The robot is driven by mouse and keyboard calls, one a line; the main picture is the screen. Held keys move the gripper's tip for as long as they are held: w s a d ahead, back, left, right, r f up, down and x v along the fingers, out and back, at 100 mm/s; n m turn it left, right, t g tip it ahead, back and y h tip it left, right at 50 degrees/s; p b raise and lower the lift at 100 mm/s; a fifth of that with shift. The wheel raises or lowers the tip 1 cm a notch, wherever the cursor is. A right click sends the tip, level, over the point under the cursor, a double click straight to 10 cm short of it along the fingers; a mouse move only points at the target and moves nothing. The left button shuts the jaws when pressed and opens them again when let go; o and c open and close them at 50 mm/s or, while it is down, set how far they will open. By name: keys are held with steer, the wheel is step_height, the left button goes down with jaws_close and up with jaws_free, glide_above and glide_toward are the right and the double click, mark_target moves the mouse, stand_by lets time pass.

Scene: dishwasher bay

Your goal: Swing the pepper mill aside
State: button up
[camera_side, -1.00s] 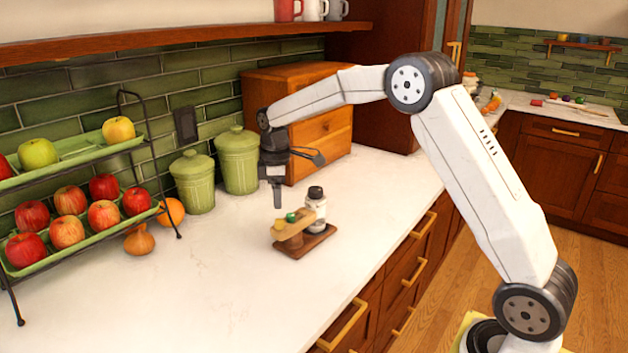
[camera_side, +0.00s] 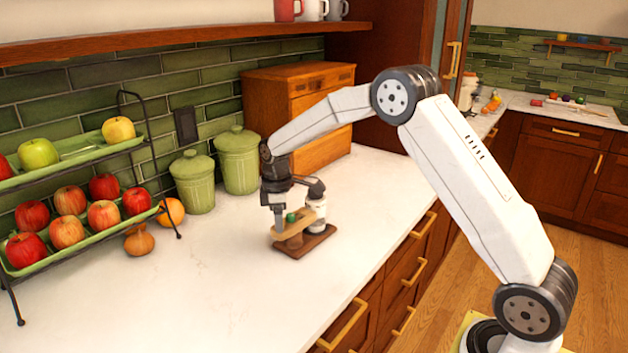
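A small brown wooden base (camera_side: 318,240) stands on the white counter. A white jar (camera_side: 317,212) with a dark top is upright on its right side; the gripper's dark part covers the top. A light wooden bar (camera_side: 303,222) with a green knob (camera_side: 291,218) lies level above a short wooden post (camera_side: 294,241) on the base. I cannot tell which of these is the pepper mill. My gripper (camera_side: 279,224) points down at the bar's left end. I cannot tell whether it touches the bar, or how its fingers stand.
Two green canisters (camera_side: 237,160) and a wooden drawer box (camera_side: 320,105) stand behind. A fruit rack (camera_side: 86,228) with apples, an orange (camera_side: 173,211) and an onion (camera_side: 139,240) are at the left. The counter (camera_side: 190,290) in front is clear.

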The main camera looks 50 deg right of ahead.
jaws_close()
stand_by(1.2)
